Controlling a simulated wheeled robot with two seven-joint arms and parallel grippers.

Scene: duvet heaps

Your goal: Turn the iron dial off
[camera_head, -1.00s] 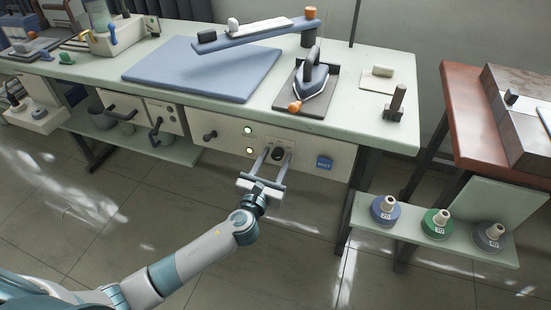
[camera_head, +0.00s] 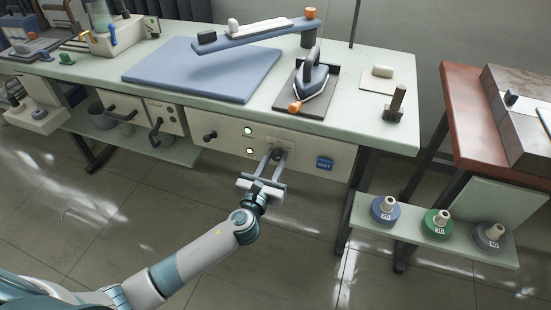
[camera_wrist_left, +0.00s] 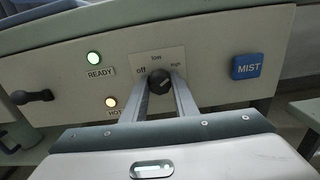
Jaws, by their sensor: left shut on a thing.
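The iron dial is a round black knob (camera_wrist_left: 159,82) on the cream front panel. Its plate reads "off" at left, "low" at top and "high" at right. Which mark it points to is too small to tell. My left gripper (camera_head: 275,155) reaches up to the panel, its fingers on either side of the dial; it is shut on it, as the left wrist view (camera_wrist_left: 160,88) also shows. The iron (camera_head: 312,82) rests on a dark plate on the table above. My right gripper is not in view.
A green READY light (camera_wrist_left: 94,58) and an amber HOT light (camera_wrist_left: 111,102) glow left of the dial. A blue MIST button (camera_wrist_left: 247,66) is at right. A lower shelf (camera_head: 360,228) holds several spools at right. The floor before the panel is clear.

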